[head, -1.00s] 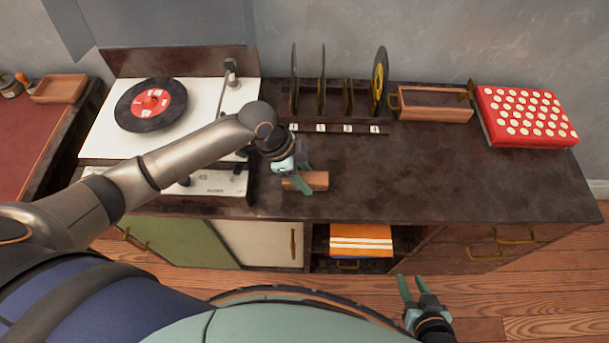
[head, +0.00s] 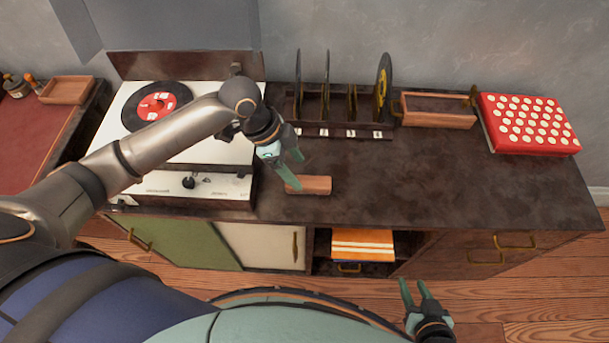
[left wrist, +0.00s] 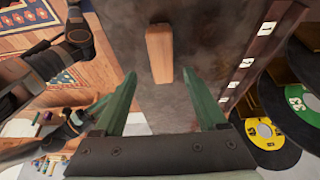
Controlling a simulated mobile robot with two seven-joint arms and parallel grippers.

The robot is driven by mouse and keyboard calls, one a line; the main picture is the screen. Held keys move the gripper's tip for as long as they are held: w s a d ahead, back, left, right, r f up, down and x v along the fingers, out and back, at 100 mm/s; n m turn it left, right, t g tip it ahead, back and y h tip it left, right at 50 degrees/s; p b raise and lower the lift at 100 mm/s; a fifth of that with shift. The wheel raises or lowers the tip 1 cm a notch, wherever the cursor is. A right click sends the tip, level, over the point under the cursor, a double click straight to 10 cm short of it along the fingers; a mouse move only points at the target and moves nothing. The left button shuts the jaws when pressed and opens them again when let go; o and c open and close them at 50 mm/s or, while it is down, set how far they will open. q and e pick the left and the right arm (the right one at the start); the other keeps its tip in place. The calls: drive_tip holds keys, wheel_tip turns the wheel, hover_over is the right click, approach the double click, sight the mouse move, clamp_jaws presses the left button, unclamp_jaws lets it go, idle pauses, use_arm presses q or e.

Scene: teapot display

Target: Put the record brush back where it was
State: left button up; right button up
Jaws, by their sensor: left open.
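The record brush (head: 310,185), a small reddish-brown wooden block, lies on the dark countertop near its front edge, right of the record player. My left gripper (head: 293,168) is open and empty, just above and to the left of the brush. Its two green fingers stand apart in the left wrist view (left wrist: 163,82). My right gripper (head: 414,284) is low at the bottom right, in front of the cabinet, with its fingers apart and nothing between them.
The record player (head: 205,182) with a red-labelled record (head: 156,106) stands at left. A record rack (head: 345,133) with several upright records stands behind the brush. A wooden tray (head: 437,119) and a red dotted box (head: 530,124) are at right. The front right countertop is clear.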

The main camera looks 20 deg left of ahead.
use_arm(q)
drive_tip(key=v, duration=0.5)
